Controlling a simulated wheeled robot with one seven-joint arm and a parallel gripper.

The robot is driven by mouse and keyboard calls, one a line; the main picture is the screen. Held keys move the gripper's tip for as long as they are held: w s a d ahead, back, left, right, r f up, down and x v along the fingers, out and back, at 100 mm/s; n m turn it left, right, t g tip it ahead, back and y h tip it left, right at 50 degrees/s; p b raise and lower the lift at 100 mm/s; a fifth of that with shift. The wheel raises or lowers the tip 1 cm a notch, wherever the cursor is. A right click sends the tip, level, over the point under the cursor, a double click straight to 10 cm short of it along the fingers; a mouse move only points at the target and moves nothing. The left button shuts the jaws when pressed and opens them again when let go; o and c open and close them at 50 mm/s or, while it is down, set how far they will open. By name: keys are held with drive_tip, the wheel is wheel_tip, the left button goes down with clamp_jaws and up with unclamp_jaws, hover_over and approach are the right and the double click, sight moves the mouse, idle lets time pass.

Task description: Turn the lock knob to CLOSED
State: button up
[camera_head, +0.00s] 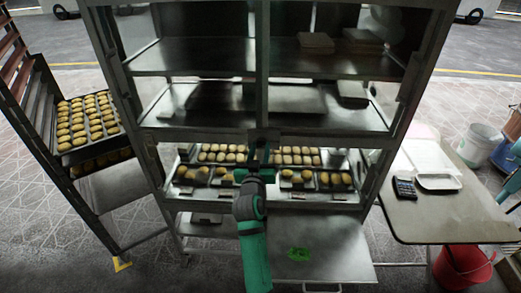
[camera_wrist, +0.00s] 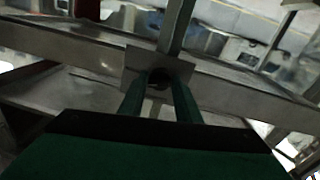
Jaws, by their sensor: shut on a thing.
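The lock knob (camera_wrist: 160,76) is a small dark round piece on a square metal plate (camera_wrist: 183,68) at the oven frame, seen in the wrist view. My gripper (camera_wrist: 161,84) has its two green fingers shut on the knob, one on each side. In the head view my gripper (camera_head: 256,165) is at the middle post of the metal oven rack (camera_head: 262,70), and it hides the knob there. The CLOSED marking and the knob's exact angle cannot be made out.
Trays of buns (camera_head: 305,180) lie on the shelf behind my gripper. A rack with more buns (camera_head: 88,120) stands at the left. A table (camera_head: 440,215) with a calculator (camera_head: 404,188) is at the right, above a red bucket (camera_head: 463,268). A metal panel (camera_head: 335,250) juts out low in front.

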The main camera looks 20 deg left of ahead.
drive_tip(key=n, duration=0.7)
drive_tip(key=shift+n+t+y, duration=0.3)
drive_tip(key=shift+y, duration=0.1)
drive_tip(key=n, duration=0.5)
drive_tip(key=shift+w+d+y, duration=0.1)
drive_tip(key=shift+d+y, duration=0.05)
drive_tip(key=shift+y, duration=0.25)
drive_tip(key=n, duration=0.2)
drive_tip(key=shift+f+n, duration=0.1)
drive_tip(key=shift+n, duration=0.2)
drive_tip(key=o, duration=1)
drive_tip(key=r+v, duration=0.1)
drive_tip(key=v, duration=0.9)
drive_tip(key=shift+s+f, duration=0.45)
